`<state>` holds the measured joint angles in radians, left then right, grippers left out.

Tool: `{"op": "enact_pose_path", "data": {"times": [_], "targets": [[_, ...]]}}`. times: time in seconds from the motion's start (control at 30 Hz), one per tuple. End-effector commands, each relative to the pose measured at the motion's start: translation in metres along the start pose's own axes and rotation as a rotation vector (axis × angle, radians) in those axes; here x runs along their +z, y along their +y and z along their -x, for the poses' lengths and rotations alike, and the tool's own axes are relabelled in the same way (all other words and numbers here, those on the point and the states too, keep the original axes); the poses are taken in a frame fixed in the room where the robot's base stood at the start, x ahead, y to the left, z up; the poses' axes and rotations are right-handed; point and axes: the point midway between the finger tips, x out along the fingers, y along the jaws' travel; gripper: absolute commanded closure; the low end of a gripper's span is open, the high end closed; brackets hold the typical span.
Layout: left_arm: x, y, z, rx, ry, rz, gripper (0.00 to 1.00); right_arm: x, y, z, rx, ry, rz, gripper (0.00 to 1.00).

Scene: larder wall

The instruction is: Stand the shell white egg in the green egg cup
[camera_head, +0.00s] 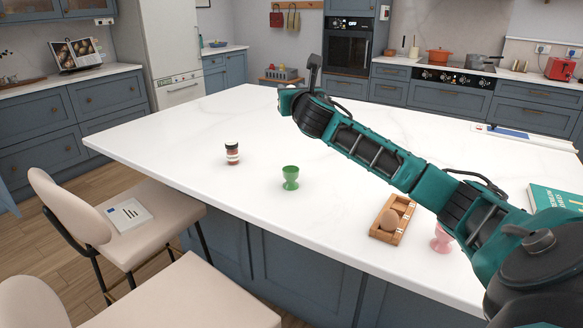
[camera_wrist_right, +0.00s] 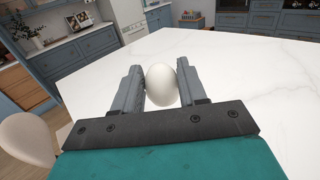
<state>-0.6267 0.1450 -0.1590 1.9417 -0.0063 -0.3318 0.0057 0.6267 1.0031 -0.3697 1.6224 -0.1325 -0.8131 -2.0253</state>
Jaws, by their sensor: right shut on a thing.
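The shell white egg (camera_wrist_right: 161,84) is held between the two grey fingers of my right gripper (camera_wrist_right: 158,67) in the right wrist view. The fingers touch it on both sides. In the head view my right arm reaches in from the right over the worktop, and the egg and fingertips are hidden there. The green egg cup (camera_head: 290,177) stands upright and empty on the white worktop, in front of and below the end of my right arm. My left gripper is not in view.
A teal book (camera_head: 556,197) lies far right. The worktop around the green cup is clear.

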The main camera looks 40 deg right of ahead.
Motion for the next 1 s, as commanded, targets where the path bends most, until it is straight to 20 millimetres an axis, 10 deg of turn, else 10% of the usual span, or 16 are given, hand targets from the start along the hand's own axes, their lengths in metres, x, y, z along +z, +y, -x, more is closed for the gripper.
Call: {"op": "enact_pose_path", "data": {"times": [0.4, 1.0], "targets": [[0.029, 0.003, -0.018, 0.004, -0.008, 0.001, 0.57, -0.116, 0.0, 0.0, 0.001, 0.004, -0.002, 0.75], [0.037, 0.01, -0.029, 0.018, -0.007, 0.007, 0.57, -0.179, 0.0, 0.001, 0.002, 0.0, 0.0, 0.75]]}}
